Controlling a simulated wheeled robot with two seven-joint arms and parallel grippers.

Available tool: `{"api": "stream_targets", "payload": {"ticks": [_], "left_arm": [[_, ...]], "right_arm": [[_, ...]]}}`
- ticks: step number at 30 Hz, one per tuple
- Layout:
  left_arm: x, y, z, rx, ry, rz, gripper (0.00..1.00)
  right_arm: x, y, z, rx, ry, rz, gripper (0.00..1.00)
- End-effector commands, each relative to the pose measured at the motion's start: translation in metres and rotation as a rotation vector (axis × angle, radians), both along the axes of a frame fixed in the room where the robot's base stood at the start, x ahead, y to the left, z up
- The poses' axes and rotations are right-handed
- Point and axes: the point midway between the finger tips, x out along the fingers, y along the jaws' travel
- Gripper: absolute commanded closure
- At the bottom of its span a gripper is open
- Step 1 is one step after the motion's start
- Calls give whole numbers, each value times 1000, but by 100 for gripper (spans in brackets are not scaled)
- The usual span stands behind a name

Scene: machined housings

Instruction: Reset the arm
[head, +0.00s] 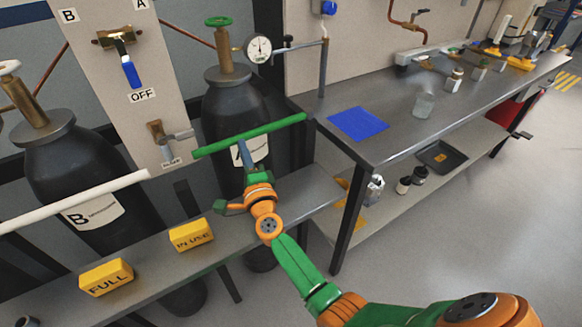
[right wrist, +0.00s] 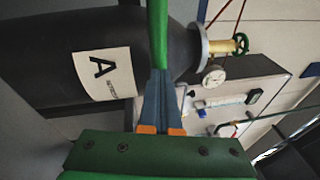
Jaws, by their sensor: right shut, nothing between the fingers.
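My right arm reaches in from the lower right of the head view. Its gripper (head: 258,155) points away from me, in front of the dark cylinder A (head: 222,105). In the right wrist view the blue-grey fingers (right wrist: 160,78) are together and empty. A green bar (head: 285,124) runs across the front of cylinder A; in the right wrist view the bar (right wrist: 158,30) lies just beyond the fingertips. I cannot tell whether they touch it. My left gripper is not in view.
A shelf bears yellow FULL (head: 107,277) and IN USE (head: 191,235) blocks. Cylinder B (head: 70,165) stands at left behind a white bar (head: 75,202). A steel bench (head: 385,145) with a blue mat (head: 358,124) stands at right. Open floor lies at lower right.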

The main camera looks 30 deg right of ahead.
Motion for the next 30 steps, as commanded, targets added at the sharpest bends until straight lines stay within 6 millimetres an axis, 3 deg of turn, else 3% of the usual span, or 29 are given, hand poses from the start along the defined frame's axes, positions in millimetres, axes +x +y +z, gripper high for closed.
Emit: {"api": "stream_targets", "payload": {"ticks": [10,17,19,22,25,27,30], "left_arm": [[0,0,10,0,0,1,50],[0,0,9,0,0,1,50],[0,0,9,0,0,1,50],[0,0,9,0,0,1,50],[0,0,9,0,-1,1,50],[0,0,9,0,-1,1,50],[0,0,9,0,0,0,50]], "right_arm": [[-61,4,-9,2,4,1,100],[-75,6,-10,-2,3,4,100],[-78,14,-9,-64,2,51,100],[-101,52,-16,-368,29,266,100],[-147,84,-58,-789,149,539,100],[-180,85,-92,-1019,264,686,100],[-220,68,-129,-1252,431,833,100]]}}
